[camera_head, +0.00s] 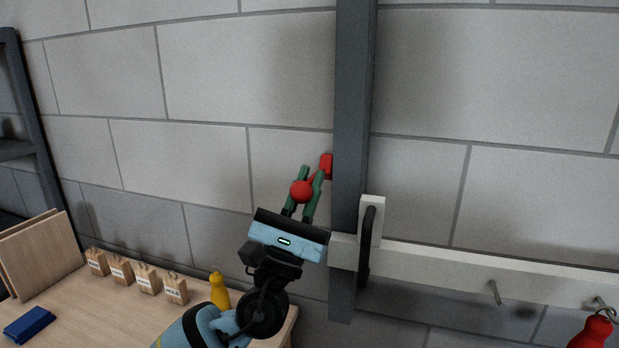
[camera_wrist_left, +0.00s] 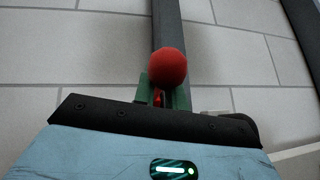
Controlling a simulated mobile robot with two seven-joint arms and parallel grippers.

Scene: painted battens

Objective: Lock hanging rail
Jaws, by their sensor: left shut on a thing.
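My left gripper (camera_head: 305,190) has green fingers and is shut on a red lever with a round ball knob (camera_head: 301,191). The lever runs to a red block (camera_head: 326,165) on the side of the dark grey upright post (camera_head: 352,110). In the left wrist view the red ball (camera_wrist_left: 168,67) sits between the green fingertips, in front of the post. The white hanging rail (camera_head: 450,265) runs right from the post, with a white block and a black handle (camera_head: 368,240) at its left end. My right gripper is not in view.
A wooden bench at lower left holds several labelled wooden tags (camera_head: 147,279), a yellow bottle-shaped object (camera_head: 219,291), a blue block (camera_head: 29,323) and leaning boards (camera_head: 40,252). Metal hooks (camera_head: 494,292) stick out of the rail. A red object (camera_head: 592,330) hangs at lower right.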

